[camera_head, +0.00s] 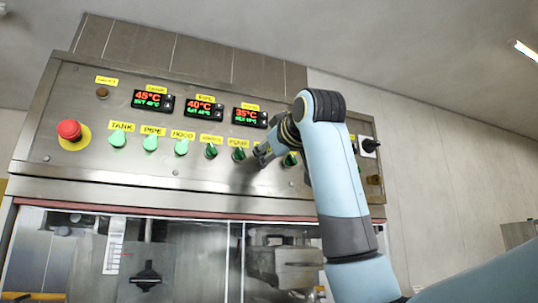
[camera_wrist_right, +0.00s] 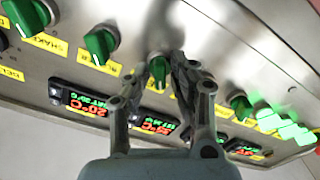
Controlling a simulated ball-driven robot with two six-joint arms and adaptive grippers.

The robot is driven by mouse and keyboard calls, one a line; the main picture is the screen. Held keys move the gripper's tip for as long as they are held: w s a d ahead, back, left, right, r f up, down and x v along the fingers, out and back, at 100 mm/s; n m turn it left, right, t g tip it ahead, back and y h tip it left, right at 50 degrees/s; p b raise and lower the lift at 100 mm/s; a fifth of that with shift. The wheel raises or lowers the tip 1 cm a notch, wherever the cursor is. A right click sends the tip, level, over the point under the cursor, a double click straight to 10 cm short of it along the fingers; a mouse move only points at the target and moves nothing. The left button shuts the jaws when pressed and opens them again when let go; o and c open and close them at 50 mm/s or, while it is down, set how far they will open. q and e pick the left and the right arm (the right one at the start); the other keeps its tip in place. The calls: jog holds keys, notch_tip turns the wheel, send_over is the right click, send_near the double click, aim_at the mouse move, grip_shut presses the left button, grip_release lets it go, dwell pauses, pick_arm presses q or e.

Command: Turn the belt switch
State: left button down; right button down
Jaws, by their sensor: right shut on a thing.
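A row of green switch knobs runs along the steel panel (camera_head: 200,172) under yellow labels. My right gripper (camera_head: 264,153) reaches the row from the right, between the knob under the PUMP label (camera_head: 239,154) and another green knob (camera_head: 290,159). In the right wrist view, my right gripper (camera_wrist_right: 166,70) is shut on a green knob (camera_wrist_right: 157,68), with a finger at each side. The held knob's label is mostly hidden by the fingers, so I cannot read whether it says belt. My left gripper is not in view.
A red emergency button (camera_head: 69,130) is at the panel's left. Three temperature displays, one being the 40°C display (camera_head: 204,107), sit above the knobs. A black rotary switch (camera_head: 369,145) is right of my arm.

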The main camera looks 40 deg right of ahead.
jog(key=m+p, duration=0.1)
jog(key=m, duration=1)
jog(key=shift+d+f+m, duration=0.1)
jog(key=shift+m, duration=0.2)
dwell(0.5)
jog(key=c, duration=1.4)
grip_release()
jog(key=shift+o, duration=0.2)
jog(key=shift+s, duration=0.1)
